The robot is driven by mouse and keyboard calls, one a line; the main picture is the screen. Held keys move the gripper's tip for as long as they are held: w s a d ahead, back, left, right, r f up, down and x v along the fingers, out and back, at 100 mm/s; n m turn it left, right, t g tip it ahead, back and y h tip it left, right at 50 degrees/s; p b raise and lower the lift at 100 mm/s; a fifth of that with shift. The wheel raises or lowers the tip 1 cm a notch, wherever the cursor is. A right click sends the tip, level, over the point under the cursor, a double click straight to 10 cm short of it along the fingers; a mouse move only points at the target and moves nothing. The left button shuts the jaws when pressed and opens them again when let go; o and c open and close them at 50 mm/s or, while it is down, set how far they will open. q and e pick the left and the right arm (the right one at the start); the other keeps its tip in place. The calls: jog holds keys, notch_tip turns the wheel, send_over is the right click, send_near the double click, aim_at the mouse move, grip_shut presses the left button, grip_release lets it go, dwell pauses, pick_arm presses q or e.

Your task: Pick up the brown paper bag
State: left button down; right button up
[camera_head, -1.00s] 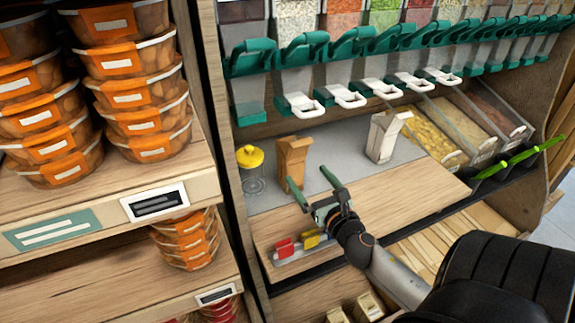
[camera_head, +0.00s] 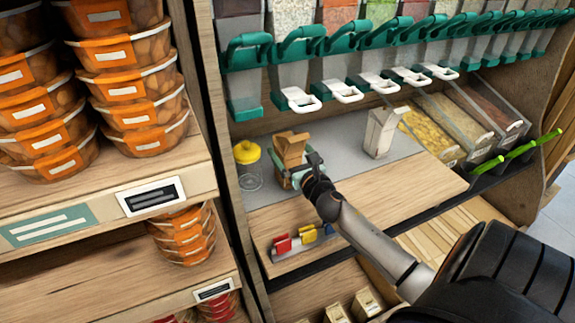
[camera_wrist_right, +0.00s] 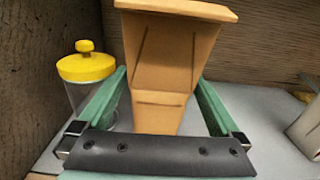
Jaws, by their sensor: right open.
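The brown paper bag (camera_head: 291,149) stands upright on the grey counter, next to a glass jar with a yellow lid (camera_head: 248,165). My right gripper (camera_head: 290,175) is at the bag, with its green fingers on either side of it. In the right wrist view the bag (camera_wrist_right: 165,65) rises between the two fingers of the right gripper (camera_wrist_right: 160,105). The fingers are spread, and a gap seems to show on each side of the bag. The bag's lower part is partly hidden by the gripper. My left gripper is not in view.
The yellow-lidded jar (camera_wrist_right: 86,68) stands close beside the left finger in the wrist view. A white bag (camera_head: 381,132) stands to the right on the counter. Red and yellow clips (camera_head: 295,240) lie at the wooden board's front edge. Dispensers with white handles (camera_head: 300,99) hang above.

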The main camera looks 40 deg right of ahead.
grip_shut()
dwell(0.8)
